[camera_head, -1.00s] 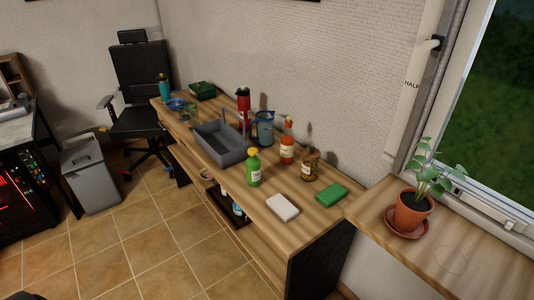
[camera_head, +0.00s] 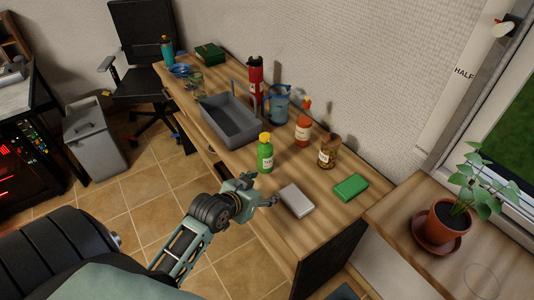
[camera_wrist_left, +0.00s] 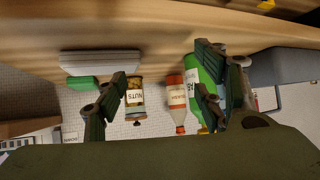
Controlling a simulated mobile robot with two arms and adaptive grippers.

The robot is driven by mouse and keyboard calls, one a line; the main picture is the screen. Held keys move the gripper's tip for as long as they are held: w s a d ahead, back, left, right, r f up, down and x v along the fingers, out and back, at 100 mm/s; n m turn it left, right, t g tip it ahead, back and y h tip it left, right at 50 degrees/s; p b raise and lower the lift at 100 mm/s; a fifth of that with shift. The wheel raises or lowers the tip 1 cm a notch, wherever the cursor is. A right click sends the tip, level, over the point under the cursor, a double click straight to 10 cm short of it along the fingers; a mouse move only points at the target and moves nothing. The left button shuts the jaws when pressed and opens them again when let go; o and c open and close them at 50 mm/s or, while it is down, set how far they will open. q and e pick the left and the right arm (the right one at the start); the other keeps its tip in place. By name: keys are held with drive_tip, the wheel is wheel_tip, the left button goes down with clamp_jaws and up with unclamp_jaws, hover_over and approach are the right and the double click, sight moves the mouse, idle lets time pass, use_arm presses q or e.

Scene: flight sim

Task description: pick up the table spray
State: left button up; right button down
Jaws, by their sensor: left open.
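I cannot tell for sure which item is the table spray. A green bottle with a yellow cap (camera_head: 265,156) stands upright near the table's front edge. A red bottle (camera_head: 302,130) and a brown jar (camera_head: 327,152) stand behind it to the right. My left gripper (camera_head: 270,200) is open and empty at the front edge, below the green bottle in the picture. The left wrist view is upside down: the green bottle (camera_wrist_left: 200,82) is partly hidden by the right-hand finger, while the red bottle (camera_wrist_left: 177,98) and jar (camera_wrist_left: 136,98) show between the fingers of my gripper (camera_wrist_left: 165,90).
A grey basin (camera_head: 230,122), a blue pitcher (camera_head: 277,105) and a red extinguisher-like bottle (camera_head: 255,75) stand farther left on the wooden table (camera_head: 318,205). A white block (camera_head: 296,200) and a green block (camera_head: 350,187) lie near the right end. A potted plant (camera_head: 441,222) stands at the right.

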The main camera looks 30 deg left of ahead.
sight(261, 157)
use_arm(q)
drive_tip(key=w+a+r+t, duration=0.1)
drive_tip(key=a, duration=0.1)
drive_tip(key=w+a+r, duration=0.1)
drive_tip(key=w+a, duration=0.1)
drive_tip(key=w+a+r+n+t+y, duration=0.1)
drive_tip(key=w+a+r, duration=0.1)
drive_tip(key=shift+w+t, duration=0.2)
drive_tip(key=shift+t, duration=0.1)
drive_tip(key=shift+w+a+f, duration=0.1)
drive_tip(key=shift+w+a, duration=0.05)
drive_tip(key=shift+w, duration=0.3)
drive_tip(key=shift+w+a+f, duration=0.1)
drive_tip(key=shift+w+a, duration=0.05)
drive_tip(key=shift+w, duration=0.25)
drive_tip(key=shift+p+x, duration=0.3)
drive_tip(key=shift+x, duration=2.65)
drive_tip(key=shift+f, duration=0.2)
drive_tip(key=shift+s, duration=0.1)
drive_tip(key=c, duration=1.3)
drive_tip(key=shift+c, duration=0.8)
drive_tip(key=shift+r, duration=0.1)
